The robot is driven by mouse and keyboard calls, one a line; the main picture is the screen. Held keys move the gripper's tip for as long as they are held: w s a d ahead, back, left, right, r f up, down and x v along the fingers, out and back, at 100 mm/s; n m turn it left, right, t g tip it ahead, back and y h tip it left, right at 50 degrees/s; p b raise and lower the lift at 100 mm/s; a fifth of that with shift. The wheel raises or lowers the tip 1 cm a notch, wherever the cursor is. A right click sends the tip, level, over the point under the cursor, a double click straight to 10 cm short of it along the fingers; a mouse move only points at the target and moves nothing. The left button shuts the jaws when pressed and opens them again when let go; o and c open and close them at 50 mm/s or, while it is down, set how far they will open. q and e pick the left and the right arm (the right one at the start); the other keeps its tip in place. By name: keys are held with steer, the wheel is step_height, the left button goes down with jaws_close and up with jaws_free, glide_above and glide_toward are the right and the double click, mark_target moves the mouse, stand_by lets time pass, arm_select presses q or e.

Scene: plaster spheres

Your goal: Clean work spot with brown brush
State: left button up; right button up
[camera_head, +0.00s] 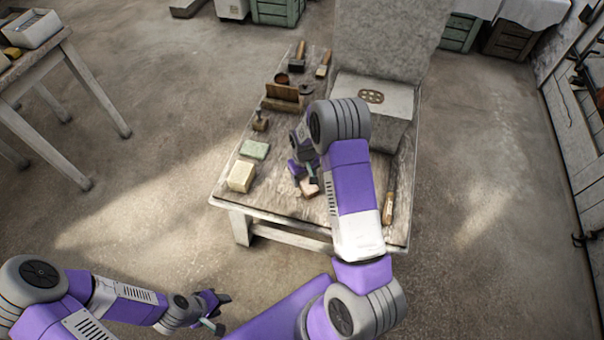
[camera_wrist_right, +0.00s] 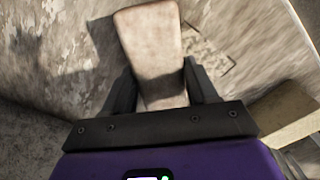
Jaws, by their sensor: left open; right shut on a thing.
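My right gripper (camera_head: 304,178) is over the front middle of the wooden table (camera_head: 285,208). It is shut on a brown block-shaped thing, apparently the brown brush (camera_head: 309,189). In the right wrist view the brush (camera_wrist_right: 150,50) shows its smooth, pale brown back between the two fingers (camera_wrist_right: 160,92). Its underside is hidden, so I cannot tell whether it touches the tabletop. A faint angular dark outline (camera_wrist_right: 215,62) lies on the worn surface beside it, perhaps the work spot. My left gripper (camera_head: 213,312) is open and empty, low in front of the table.
A cream block (camera_head: 241,177) and a green block (camera_head: 254,150) lie at the table's left. A wooden-handled tool (camera_head: 388,208) lies at the right edge.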

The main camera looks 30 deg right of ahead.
stand_by(0.3)
steer(key=shift+w+d+b, duration=0.15)
steer(key=shift+w+b, duration=0.5)
steer(key=shift+w, duration=1.45)
steer(key=shift+s, duration=0.75)
steer(key=shift+s+a+p, duration=0.2)
steer(key=shift+s+p, duration=0.35)
steer(key=shift+s, duration=0.9)
steer(key=shift+w+d+b, duration=0.2)
steer(key=shift+w+b, duration=0.35)
steer(key=shift+w, duration=1.65)
